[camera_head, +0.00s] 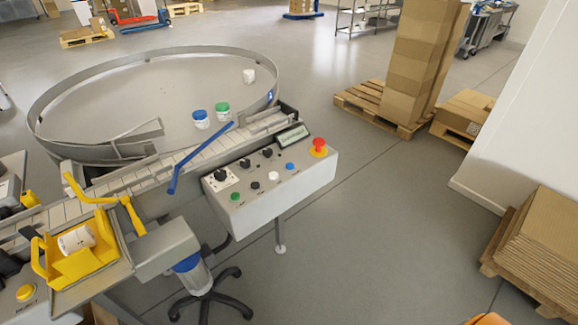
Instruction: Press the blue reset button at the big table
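The blue button (290,166) is on the sloped top of the grey control box (283,199), in a row with a green button (235,197), a black button (255,185) and a white button (273,176). The box is at the near right side of the big round table (150,80), beside its conveyor. Nothing covers the blue button. Whether it is pressed in cannot be told. Neither of my grippers is in view.
A red emergency stop (319,146) sits right of the blue button, near a small display (292,136). A stool base (205,297) and a yellow tray (80,262) are at the lower left. Cardboard stacks (548,245) stand right. Floor right of the box is clear.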

